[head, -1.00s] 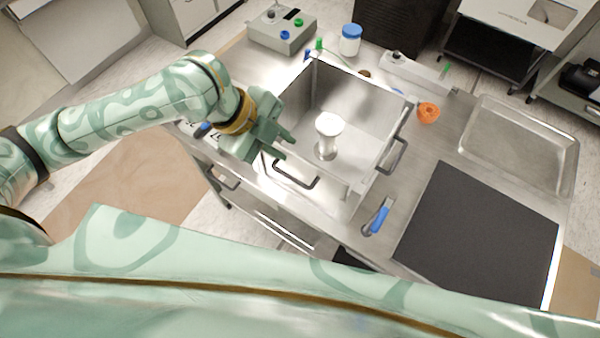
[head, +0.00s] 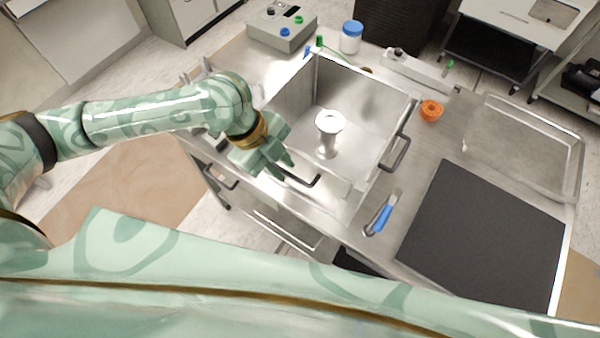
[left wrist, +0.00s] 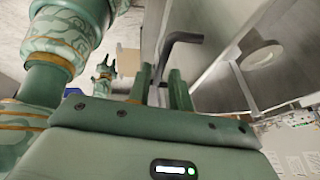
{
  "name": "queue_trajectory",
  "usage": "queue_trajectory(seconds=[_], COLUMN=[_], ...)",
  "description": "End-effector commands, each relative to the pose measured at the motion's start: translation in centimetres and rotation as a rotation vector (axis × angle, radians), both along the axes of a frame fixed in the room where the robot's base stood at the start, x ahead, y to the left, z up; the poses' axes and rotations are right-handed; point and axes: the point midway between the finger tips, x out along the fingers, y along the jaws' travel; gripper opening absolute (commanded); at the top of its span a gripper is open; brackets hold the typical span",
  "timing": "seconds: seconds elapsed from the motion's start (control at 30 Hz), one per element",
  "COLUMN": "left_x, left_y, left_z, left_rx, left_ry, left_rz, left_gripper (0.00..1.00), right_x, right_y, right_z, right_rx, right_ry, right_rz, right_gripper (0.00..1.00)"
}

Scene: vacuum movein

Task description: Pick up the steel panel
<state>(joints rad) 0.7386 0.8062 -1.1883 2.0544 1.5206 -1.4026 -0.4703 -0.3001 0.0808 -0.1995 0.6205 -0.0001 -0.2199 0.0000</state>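I cannot single out one steel panel for certain. The steel walls of an open-topped box (head: 372,88) stand mid-bench in the head view, with a dark handle (head: 303,180) on the front-left side. My left gripper (head: 283,167) is at the left end of this handle, fingers pointing down. In the left wrist view, the bent handle (left wrist: 182,38) runs down between the two fingers (left wrist: 161,90), which stand apart, with a gap beside the bar. My right gripper seems to show small in the left wrist view (left wrist: 104,68); its finger state is unclear.
A white flanged spool (head: 328,135) stands inside the box. A blue-handled tool (head: 380,217), black mat (head: 480,235), orange ring (head: 431,110) and steel tray (head: 525,150) are to the right. A control box (head: 281,32) and blue-lidded jar (head: 351,37) stand behind.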

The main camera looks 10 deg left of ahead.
Motion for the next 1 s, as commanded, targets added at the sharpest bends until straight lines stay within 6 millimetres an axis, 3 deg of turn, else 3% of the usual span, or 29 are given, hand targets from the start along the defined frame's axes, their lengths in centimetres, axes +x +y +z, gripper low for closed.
queue_trajectory(seconds=[0.1,0.3,0.5,0.6,1.0], left_x=[0.2,0.3,0.3,0.3,0.3], left_y=[-1.0,-1.8,-1.8,-1.8,-1.8], left_z=[-2.1,-3.9,-3.9,-3.9,-3.9], left_rx=[-0.002,0.001,0.001,0.001,0.001], left_ry=[0.004,0.000,-0.001,-0.001,-0.001], left_rz=[-0.001,-0.001,-0.001,-0.001,-0.001], left_gripper=[0.20,0.20,0.20,0.00,0.00], right_x=[-0.1,-0.1,-0.1,-0.1,-0.1], right_y=[0.0,0.0,0.0,0.1,0.1], right_z=[-0.6,-0.9,-0.9,-0.9,-0.9], right_rx=[0.001,0.000,0.001,0.001,0.001], right_ry=[0.001,0.002,0.003,0.003,0.003], right_rz=[0.001,0.001,0.001,0.001,0.001], right_gripper=[0.36,0.36,0.36,0.36,0.36])
